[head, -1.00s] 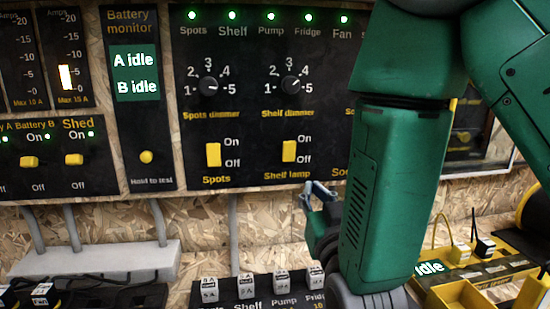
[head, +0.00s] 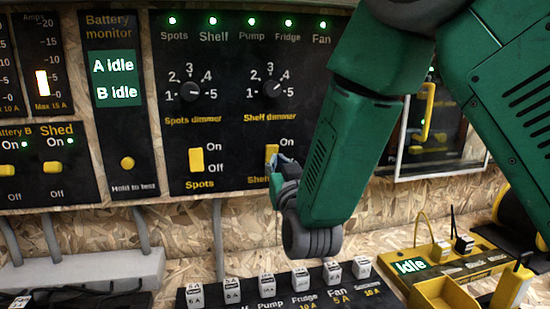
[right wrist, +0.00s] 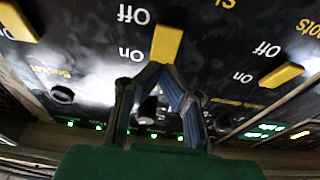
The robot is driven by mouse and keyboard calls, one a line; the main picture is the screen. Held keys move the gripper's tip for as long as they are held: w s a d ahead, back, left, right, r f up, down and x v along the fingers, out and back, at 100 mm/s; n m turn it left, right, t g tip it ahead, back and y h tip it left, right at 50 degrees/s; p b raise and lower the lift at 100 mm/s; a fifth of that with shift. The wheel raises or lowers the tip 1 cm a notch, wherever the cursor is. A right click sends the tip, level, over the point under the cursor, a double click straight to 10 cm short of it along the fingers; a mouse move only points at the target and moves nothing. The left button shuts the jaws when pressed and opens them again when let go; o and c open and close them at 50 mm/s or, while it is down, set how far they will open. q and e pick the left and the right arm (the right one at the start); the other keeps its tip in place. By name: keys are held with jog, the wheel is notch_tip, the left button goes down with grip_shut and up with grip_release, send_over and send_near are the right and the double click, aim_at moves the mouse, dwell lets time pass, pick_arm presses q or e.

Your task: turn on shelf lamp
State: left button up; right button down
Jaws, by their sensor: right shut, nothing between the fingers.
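The shelf lamp switch (head: 271,152) is a yellow rocker on the black panel, below the shelf dimmer (head: 272,88). My right gripper (head: 284,166) is at its lower part and hides some of it and its label. The right wrist view shows the panel upside down, with the switch (right wrist: 166,43) right at the tips of my shut, empty right gripper (right wrist: 157,70). I cannot tell whether they touch, or which way the rocker is tipped. The green shelf indicator light (head: 212,20) is lit. My left gripper is out of view.
The spots switch (head: 196,160) sits close to the left on the same panel. A fuse row (head: 267,285) lies below. A yellow tray with a display reading Idle (head: 410,266) is at lower right. A framed cabinet (head: 436,125) is on the right wall.

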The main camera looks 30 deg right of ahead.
aim_at(273, 151)
jog(key=shift+x, duration=1.45)
jog(key=r+g+p, duration=0.1)
jog(key=p, duration=0.2)
jog(key=shift+w+r, duration=0.15)
jog(key=shift+w, duration=0.1)
jog(key=shift+p, duration=0.45)
jog(key=shift+f, duration=0.35)
